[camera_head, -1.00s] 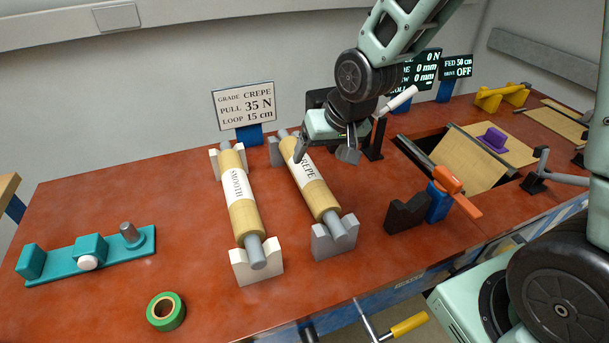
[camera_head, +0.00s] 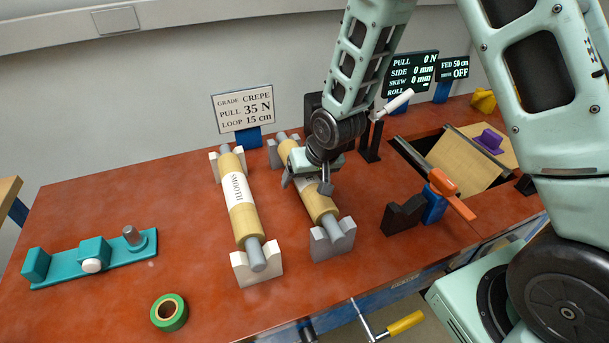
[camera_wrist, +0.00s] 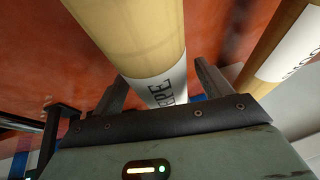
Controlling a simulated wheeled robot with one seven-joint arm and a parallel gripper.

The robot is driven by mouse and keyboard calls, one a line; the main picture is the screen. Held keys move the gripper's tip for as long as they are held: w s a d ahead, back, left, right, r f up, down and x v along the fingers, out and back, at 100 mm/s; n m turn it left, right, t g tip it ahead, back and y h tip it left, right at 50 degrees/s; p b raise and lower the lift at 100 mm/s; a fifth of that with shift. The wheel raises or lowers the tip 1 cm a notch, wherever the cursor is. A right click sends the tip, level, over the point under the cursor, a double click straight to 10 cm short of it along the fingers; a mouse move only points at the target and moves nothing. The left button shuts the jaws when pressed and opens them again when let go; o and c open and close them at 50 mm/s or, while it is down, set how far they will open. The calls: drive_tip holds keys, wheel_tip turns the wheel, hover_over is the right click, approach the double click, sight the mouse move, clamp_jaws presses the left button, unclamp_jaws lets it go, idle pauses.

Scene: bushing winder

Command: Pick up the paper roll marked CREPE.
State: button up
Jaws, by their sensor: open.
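The paper roll marked CREPE (camera_head: 320,208) lies on grey V-shaped holders on the red bench, right of the roll marked SMOOTH (camera_head: 239,190). My gripper (camera_head: 307,187) is over the middle of the CREPE roll, hiding most of its label in the head view. In the wrist view the CREPE roll (camera_wrist: 135,40) runs between my two open fingers (camera_wrist: 162,85), with part of its white label showing. The SMOOTH roll (camera_wrist: 285,50) is at the right there. I cannot tell whether the fingers touch the roll.
A sign (camera_head: 243,107) reads CREPE, 35 N, 15 cm. A black holder (camera_head: 404,215) and an orange-handled clamp (camera_head: 447,187) stand to the right. A teal fixture (camera_head: 90,258) and green tape (camera_head: 169,312) are at the left, with bare bench around them.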

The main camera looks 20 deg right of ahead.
drive_tip(key=shift+f, duration=0.15)
drive_tip(key=shift+w, duration=0.1)
drive_tip(key=c, duration=1.5)
drive_tip(key=shift+r, duration=0.2)
